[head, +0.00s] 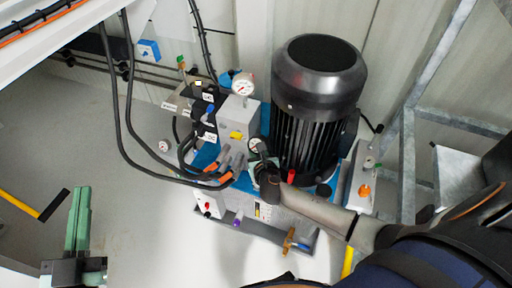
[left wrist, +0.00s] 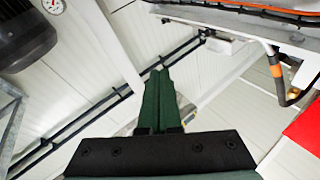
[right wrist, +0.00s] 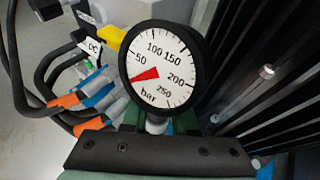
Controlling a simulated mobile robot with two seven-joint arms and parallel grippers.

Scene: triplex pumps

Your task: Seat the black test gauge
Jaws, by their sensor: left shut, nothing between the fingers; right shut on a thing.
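The black test gauge (head: 257,147) has a black rim and a white face marked in bar. It fills the middle of the right wrist view (right wrist: 160,66), face towards the camera, with a red pointer low on the left. My right gripper (right wrist: 156,124) is shut on it just below the dial. In the head view it is in front of the grey valve block (head: 238,114); the fingers hide its lower end, so I cannot tell whether it touches a port. My left gripper (head: 80,216) is shut and empty at lower left, far from the gauge; its fingers meet in the left wrist view (left wrist: 158,100).
A black finned motor (head: 318,90) stands close right of the gauge. Another gauge (head: 243,86) tops the block. Black hoses with orange ends (head: 218,176) run left of it. A smaller dial (head: 163,146) is further left. Open floor lies at lower left.

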